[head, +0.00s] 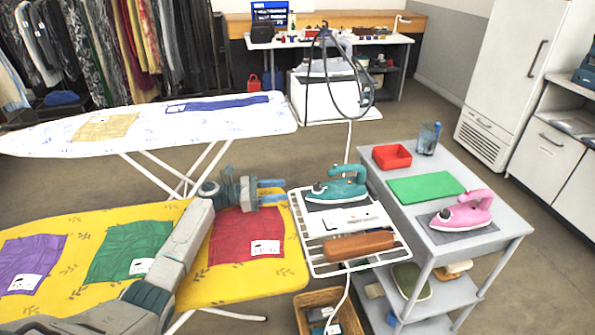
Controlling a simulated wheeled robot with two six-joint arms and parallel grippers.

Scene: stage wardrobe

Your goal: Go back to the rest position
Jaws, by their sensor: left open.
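My left gripper (272,192) is open and empty. Its arm comes in from the lower left over the yellow ironing board (195,292), and its fingers point right, above the board's right end near a red cloth (240,240) with a white label. The fingertips are a little left of the wire rack (312,262); whether they are above it I cannot tell. A teal iron (340,188) stands on a dark pad on that rack. My right gripper does not show.
A grey cart (405,210) on the right holds a pink iron (462,212), green mat (425,188), red tray (391,156) and a cup (428,138). A white ironing board (40,138) stands behind. A wicker basket (302,318) is below the rack. Open floor (545,285) lies at right.

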